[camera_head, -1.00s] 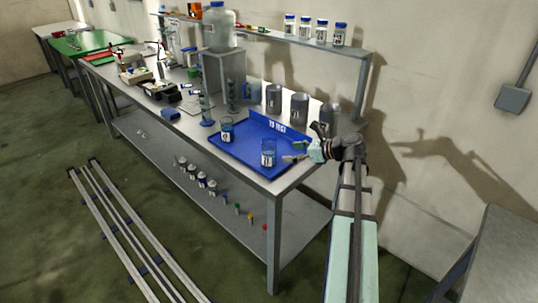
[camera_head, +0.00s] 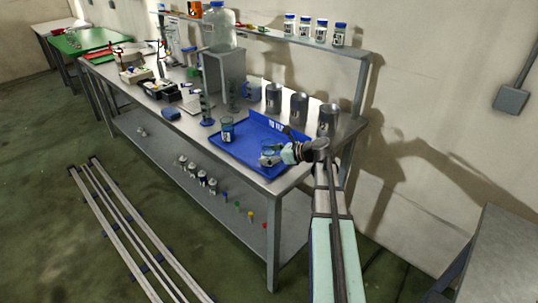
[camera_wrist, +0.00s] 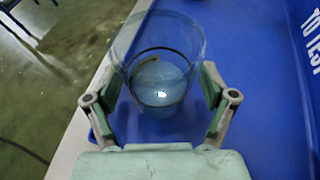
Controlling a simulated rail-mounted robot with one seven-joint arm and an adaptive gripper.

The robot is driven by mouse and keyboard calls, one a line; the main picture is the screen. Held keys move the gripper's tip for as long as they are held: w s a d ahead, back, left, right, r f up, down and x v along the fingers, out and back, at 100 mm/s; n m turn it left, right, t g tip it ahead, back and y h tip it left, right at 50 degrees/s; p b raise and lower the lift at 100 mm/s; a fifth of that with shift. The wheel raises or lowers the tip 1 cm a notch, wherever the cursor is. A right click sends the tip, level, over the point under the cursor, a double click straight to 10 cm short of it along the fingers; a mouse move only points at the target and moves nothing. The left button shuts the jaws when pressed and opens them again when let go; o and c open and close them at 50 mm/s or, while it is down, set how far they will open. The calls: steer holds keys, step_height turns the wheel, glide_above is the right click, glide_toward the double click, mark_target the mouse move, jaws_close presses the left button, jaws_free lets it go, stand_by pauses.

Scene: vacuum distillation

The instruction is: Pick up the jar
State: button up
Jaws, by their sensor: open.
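A clear glass jar (camera_wrist: 158,60) with blue-tinted liquid stands upright on the blue tray, between the two open fingers of my gripper (camera_wrist: 160,100) in the wrist view. The fingers are on either side of the glass; whether they touch it I cannot tell. In the head view my gripper (camera_head: 278,155) is at the tray's right end and mostly hides this jar (camera_head: 267,150). A second, similar jar (camera_head: 227,129) stands farther left on the tray, away from my gripper.
The blue tray (camera_head: 243,153) has a raised, lettered back wall. Several grey metal cups (camera_head: 299,107) stand behind it, one close to my arm. A shelf (camera_head: 290,38) with white bottles runs above. The bench's front edge lies close to the jar.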

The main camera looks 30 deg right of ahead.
steer(key=c, duration=1.4)
steer(key=shift+r, duration=0.15)
